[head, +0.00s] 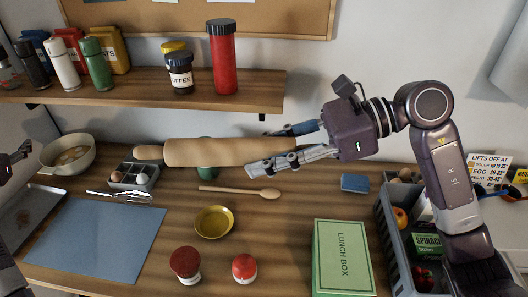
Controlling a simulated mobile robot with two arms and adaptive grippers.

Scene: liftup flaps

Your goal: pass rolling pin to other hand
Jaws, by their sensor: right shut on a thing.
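A light wooden rolling pin (215,152) is held level above the table, its free handle pointing left. My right gripper (270,152) reaches in from the right and is shut on the pin's right end, with one finger above and one below. The pin's right handle is hidden by the gripper. My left gripper (16,160) shows only in part at the left edge, far from the pin. Its fingers are too cut off to show whether they are open or shut.
A shelf (150,92) with jars and shakers hangs behind the pin. Below lie an egg tray (130,180), a whisk, a wooden spoon (240,192), a yellow bowl (215,222), two red-topped shakers, a green lunch box (342,258) and a blue mat (95,240). A grey crate (402,262) stands right.

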